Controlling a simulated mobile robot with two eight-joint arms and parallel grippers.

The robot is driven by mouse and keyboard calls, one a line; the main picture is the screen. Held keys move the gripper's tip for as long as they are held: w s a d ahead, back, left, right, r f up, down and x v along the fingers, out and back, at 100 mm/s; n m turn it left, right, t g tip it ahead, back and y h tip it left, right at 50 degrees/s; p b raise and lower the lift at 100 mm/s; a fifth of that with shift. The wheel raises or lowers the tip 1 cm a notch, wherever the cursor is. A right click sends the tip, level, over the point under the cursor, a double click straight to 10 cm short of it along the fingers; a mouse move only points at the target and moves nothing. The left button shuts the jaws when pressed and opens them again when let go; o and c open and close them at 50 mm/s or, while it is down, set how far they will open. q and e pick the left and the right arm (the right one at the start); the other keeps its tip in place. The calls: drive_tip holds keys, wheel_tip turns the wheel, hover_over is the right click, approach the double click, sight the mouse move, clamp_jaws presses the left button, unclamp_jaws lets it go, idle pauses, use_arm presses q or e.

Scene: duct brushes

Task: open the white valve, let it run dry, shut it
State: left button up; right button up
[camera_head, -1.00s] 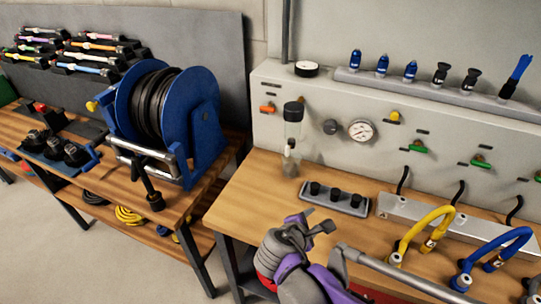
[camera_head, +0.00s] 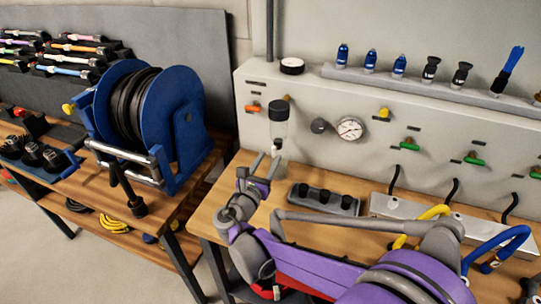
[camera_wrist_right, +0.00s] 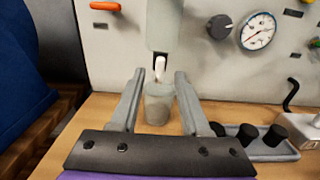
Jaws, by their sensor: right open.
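The white valve (camera_wrist_right: 160,68) hangs under the clear filter bowl (camera_wrist_right: 164,22) on the grey panel; it also shows small in the head view (camera_head: 277,145), below the dark-capped bowl (camera_head: 278,126). A translucent cup (camera_wrist_right: 158,106) stands on the bench under the valve. My right gripper (camera_head: 266,164) is open in front of the valve. In the right wrist view its fingers (camera_wrist_right: 160,75) spread left and right of the valve and cup, with nothing held. In the head view the gripper hides much of the cup. My left gripper is out of view.
A pressure gauge (camera_head: 350,128) and dark knob (camera_head: 320,125) sit right of the bowl, an orange handle (camera_head: 253,107) left. A grey tray with black plugs (camera_head: 324,198) lies right of the cup. A blue hose reel (camera_head: 150,120) stands on the left bench.

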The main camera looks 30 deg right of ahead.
sight(275, 150)
drive_tip(key=shift+x, duration=1.2)
clamp_jaws()
